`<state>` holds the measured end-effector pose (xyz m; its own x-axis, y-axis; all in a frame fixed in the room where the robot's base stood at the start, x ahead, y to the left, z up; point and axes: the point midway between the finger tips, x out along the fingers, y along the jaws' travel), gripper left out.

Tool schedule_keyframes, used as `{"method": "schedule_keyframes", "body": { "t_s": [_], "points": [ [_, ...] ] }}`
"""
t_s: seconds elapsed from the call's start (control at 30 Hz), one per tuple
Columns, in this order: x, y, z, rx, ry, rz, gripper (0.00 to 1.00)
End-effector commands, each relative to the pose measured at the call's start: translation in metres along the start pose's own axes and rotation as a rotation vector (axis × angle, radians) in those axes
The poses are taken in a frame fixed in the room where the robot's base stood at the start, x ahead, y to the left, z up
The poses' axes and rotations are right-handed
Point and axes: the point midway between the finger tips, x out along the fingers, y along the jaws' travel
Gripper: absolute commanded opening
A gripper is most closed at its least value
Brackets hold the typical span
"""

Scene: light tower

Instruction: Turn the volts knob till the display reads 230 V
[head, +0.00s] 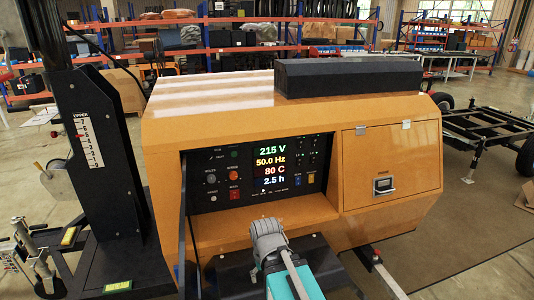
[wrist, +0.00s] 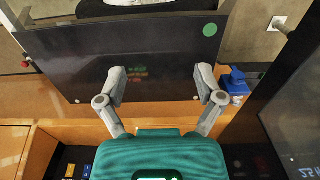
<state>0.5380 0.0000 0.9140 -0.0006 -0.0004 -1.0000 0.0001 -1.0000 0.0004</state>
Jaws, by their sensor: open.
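The display (head: 270,167) on the black control panel (head: 305,150) reads 215 V, with 50.0 Hz, 80 C and 2.5 h below. Round dark knobs sit left of it, one at the middle left (head: 211,178); their labels are too small to read, so I cannot tell which is the volts knob. My gripper (head: 266,230) is in front of and below the panel, apart from the knobs. In the wrist view my gripper (wrist: 161,78) is open and empty, its two fingers spread over a dark glossy flap (wrist: 70,60).
The panel is recessed in an orange housing (head: 200,120), with a closed door (head: 390,165) on its right. The dark flap also shows below the panel (head: 225,275). A black mast (head: 90,130) stands at left. A blue part (wrist: 235,82) lies close to the right finger in the wrist view.

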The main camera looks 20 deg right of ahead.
Motion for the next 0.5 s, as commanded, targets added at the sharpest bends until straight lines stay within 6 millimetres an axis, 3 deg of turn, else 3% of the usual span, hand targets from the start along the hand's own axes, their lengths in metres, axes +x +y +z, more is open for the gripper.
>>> {"method": "schedule_keyframes", "body": {
  "t_s": [0.27,0.5],
  "points": [
    [0.004,0.005,-0.012,-0.006,0.038,0.042,0.86],
    [0.012,0.028,-0.062,-0.050,0.211,0.230,0.86]
  ]
}}
